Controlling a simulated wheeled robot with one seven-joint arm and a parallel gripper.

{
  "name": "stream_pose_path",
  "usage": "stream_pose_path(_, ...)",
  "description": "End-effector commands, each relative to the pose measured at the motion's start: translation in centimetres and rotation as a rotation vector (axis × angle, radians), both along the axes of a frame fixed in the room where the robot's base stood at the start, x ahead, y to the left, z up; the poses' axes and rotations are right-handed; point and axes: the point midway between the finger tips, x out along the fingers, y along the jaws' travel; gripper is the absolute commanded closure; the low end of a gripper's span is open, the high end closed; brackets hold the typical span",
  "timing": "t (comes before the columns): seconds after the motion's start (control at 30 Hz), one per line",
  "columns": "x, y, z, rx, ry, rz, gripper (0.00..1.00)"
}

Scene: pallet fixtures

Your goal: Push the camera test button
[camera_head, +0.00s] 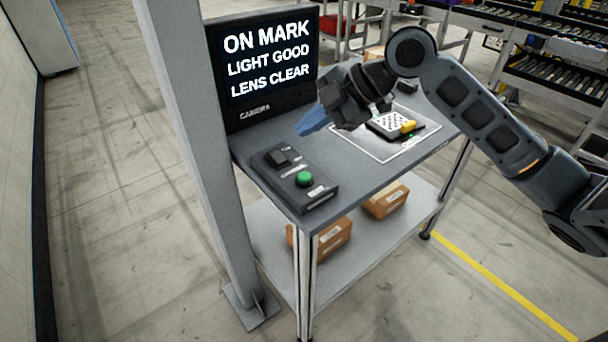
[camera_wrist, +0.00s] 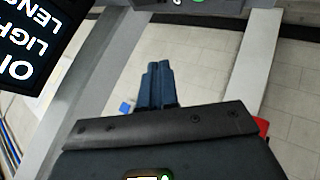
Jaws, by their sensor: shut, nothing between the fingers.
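A dark control box (camera_head: 322,192) sits at the front left corner of the grey table (camera_head: 350,172). It carries a round green button (camera_head: 304,179), a black switch-like part and white labels. My gripper (camera_head: 309,124) has blue fingers, pressed together and empty. In the head view it hangs beside the screen, above and behind the button, apart from it. In the wrist view the shut fingers (camera_wrist: 155,68) point toward the top edge, where the box (camera_wrist: 225,4) and a sliver of the green button (camera_wrist: 198,1) show; most of both is cut off.
A screen (camera_head: 244,98) at the table's back left reads "ON MARK, LIGHT GOOD, LENS CLEAR". A grey post (camera_head: 185,110) stands at the left. Cardboard boxes (camera_head: 386,200) sit on the lower shelf.

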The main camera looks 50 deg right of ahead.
Motion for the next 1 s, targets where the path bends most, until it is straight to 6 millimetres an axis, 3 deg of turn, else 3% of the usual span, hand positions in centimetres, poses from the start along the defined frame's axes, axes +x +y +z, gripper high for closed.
stream_pose_path(0.27,0.0,0.0,-1.9,0.001,-0.001,-0.001,1.0)
stream_pose_path(0.7,0.0,0.0,-7.7,0.0,-0.002,0.0,1.0)
stream_pose_path(1.0,0.0,0.0,-8.8,0.001,-0.001,0.0,1.0)
